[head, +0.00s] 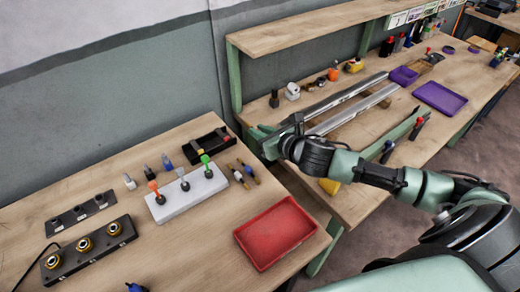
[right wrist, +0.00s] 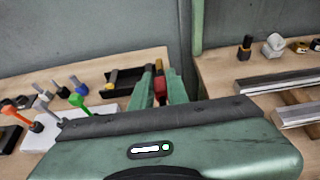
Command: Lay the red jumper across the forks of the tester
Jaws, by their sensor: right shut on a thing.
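My right gripper (head: 258,135) reaches in from the right, over the gap between the two benches at the back. In the right wrist view, its green fingers (right wrist: 159,92) are shut on a small red piece, the red jumper (right wrist: 161,84). The jumper is hard to make out in the head view. A black open holder (head: 203,147) with small red and yellow parts lies just left of the gripper; it also shows in the right wrist view (right wrist: 121,82). I cannot tell for sure which fixture is the tester, and no forks show clearly. My left gripper is not in view.
A white block (head: 180,205) holds plugs with orange, grey and green tops. A black bar with brass rings (head: 85,247) and a black plate (head: 80,214) lie at left. A red tray (head: 275,233) sits at the front right. Metal rails (head: 350,108) lie on the right bench.

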